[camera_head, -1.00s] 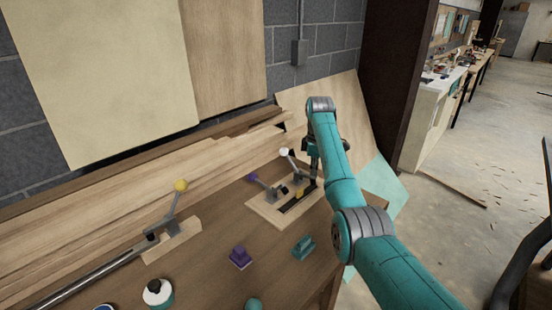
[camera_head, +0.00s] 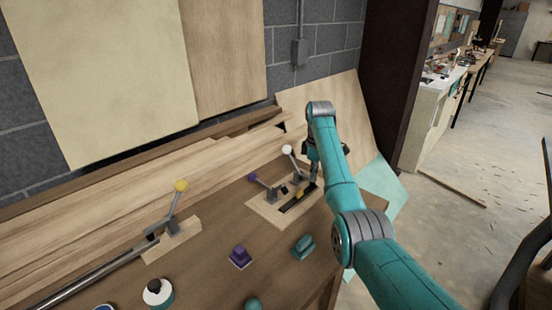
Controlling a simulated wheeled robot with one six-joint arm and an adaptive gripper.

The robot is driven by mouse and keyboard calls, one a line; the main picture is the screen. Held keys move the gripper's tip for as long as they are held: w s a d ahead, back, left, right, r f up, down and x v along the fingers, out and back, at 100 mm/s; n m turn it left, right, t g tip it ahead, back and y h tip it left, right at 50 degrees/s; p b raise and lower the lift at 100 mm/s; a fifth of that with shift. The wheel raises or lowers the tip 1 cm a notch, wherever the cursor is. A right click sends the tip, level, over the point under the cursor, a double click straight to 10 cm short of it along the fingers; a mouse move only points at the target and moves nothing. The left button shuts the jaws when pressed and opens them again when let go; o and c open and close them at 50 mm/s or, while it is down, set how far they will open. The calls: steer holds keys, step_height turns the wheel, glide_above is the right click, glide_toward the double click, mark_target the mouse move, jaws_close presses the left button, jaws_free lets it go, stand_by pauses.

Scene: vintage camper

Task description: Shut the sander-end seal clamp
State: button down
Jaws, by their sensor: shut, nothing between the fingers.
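A clamp with a white-knobbed lever (camera_head: 288,150) stands on a pale wooden board (camera_head: 262,207) on the bench. Its lever is raised and leans slightly left. A purple-knobbed lever (camera_head: 253,177) sits low beside it, to the left. A yellow piece (camera_head: 299,193) lies by a dark slot in the board. Another clamp, with a yellow-knobbed lever (camera_head: 181,186), stands on a wooden block further left, its lever raised. I cannot tell which clamp is the sander-end one. My gripper (camera_head: 314,181) is shut and empty, pointing down just right of the white-knobbed lever; its tips are partly hidden.
A purple piece (camera_head: 239,257), a teal piece (camera_head: 303,246) and a white-topped bottle (camera_head: 157,292) stand toward the bench front. A metal rod (camera_head: 88,279) runs to the yellow-knobbed clamp. Boards lean on the block wall behind. The bench (camera_head: 204,273) has clear patches between the pieces.

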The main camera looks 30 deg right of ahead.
steer(key=shift+f, duration=0.25)
steer(key=shift+r, duration=2.55)
